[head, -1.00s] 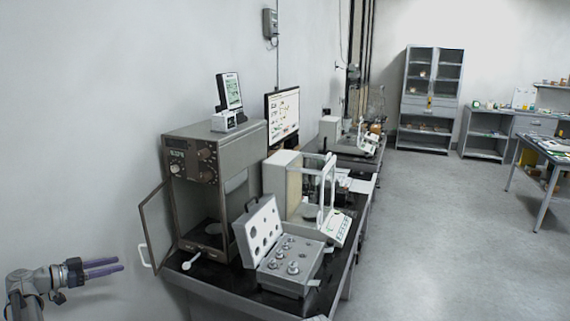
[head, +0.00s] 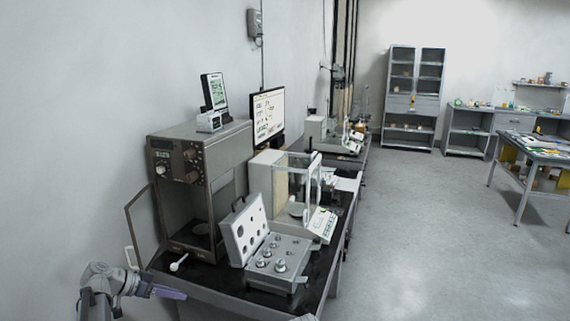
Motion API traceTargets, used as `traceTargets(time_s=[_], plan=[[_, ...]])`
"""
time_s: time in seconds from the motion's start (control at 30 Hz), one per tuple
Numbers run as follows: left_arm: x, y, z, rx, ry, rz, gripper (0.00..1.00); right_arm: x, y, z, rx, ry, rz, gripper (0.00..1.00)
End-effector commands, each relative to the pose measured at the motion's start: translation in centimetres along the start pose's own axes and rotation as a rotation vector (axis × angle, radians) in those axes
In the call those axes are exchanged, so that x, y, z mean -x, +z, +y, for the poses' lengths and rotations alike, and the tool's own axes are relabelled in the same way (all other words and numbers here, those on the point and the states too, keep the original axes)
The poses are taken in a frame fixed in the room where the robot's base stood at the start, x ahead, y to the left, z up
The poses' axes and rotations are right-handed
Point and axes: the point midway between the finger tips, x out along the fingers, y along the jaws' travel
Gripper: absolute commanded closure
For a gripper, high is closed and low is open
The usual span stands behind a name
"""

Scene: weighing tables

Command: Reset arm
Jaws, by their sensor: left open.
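My left gripper (head: 168,292) comes in at the lower left of the head view. Its purple-grey fingers are open and empty, near the front left corner of the black-topped table (head: 225,292).
On the table stand a brown oven-like box (head: 195,200) with its door open to the left, an open weight case (head: 280,262), a glass-walled balance (head: 290,190) and a monitor (head: 268,115). A second table (head: 530,158) is at the right. The floor between is clear.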

Motion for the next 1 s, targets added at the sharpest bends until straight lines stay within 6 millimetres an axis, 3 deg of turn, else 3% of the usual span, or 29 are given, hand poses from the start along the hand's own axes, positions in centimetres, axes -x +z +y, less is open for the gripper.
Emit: traceTargets(time_s=[0.03, 0.2, 0.33, 0.5, 0.7, 1.0], plan=[[-2.9, 0.4, 3.4, 0.025, 0.022, -0.077, 0.55, 0.0, 0.0, 0.0, 0.0, 0.0, 0.0, 0.5], [-9.7, 2.9, 11.7, 0.137, 0.012, -0.345, 0.55, 0.0, 0.0, 0.0, 0.0, 0.0, 0.0, 0.5], [-12.9, 5.5, 17.6, 0.198, -0.058, -0.531, 0.55, 0.0, 0.0, 0.0, 0.0, 0.0, 0.0, 0.5], [-14.8, 9.0, 24.1, 0.242, -0.219, -0.723, 0.55, 0.0, 0.0, 0.0, 0.0, 0.0, 0.0, 0.5], [-14.9, 11.9, 28.9, 0.253, -0.429, -0.83, 0.55, 0.0, 0.0, 0.0, 0.0, 0.0, 0.0, 0.5], [-14.3, 13.1, 30.9, 0.253, -0.572, -0.851, 0.55, 0.0, 0.0, 0.0, 0.0, 0.0, 0.0, 0.5]])
